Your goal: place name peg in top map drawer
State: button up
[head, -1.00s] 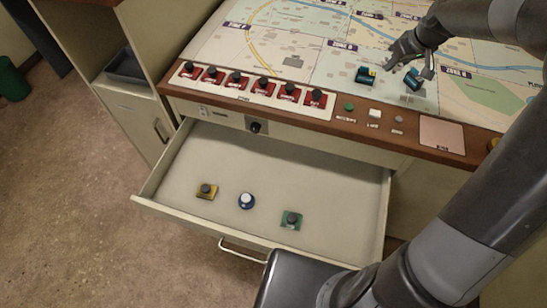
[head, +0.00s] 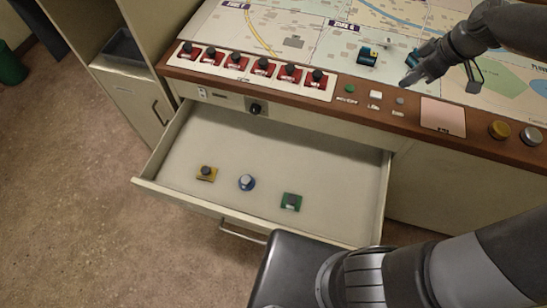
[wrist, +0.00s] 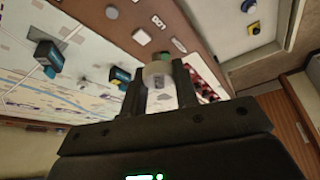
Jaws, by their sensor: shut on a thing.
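A small pale round-topped peg (wrist: 158,72) is between the fingers of my gripper (wrist: 158,95) in the wrist view. Any name on it cannot be read. In the head view my gripper (head: 408,82) hangs over the front part of the map desk, near the wooden edge, and the held peg cannot be made out there. The top map drawer (head: 290,150) is pulled open below the desk edge, left of my gripper. A yellow peg (head: 206,173), a blue-and-white peg (head: 247,182) and a green peg (head: 291,202) stand in its front part.
Several red-based black knobs (head: 264,67) line the desk edge above the drawer. Dark blue blocks (head: 368,55) stand on the map, one close to my gripper. A pink pad (head: 443,115) and yellow button (head: 499,130) lie right. The drawer's back half is clear.

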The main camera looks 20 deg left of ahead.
jog(key=s+r+n+g, duration=0.3)
jog(key=s+n, duration=0.4)
jog(key=s, duration=1.1)
notch_tip(320, 180, down, 32)
jog(key=shift+w+d, duration=0.3)
jog(key=shift+w, duration=0.05)
send_over(324, 184)
jog(key=d, duration=0.1)
jog(key=f, duration=0.7)
jog(key=shift+w+d, duration=0.15)
jog(key=shift+w, duration=0.05)
jog(key=shift+f, duration=1.9)
jog(key=shift+f, duration=0.1)
jog(key=o, duration=0.9)
jog(key=shift+o, duration=0.2)
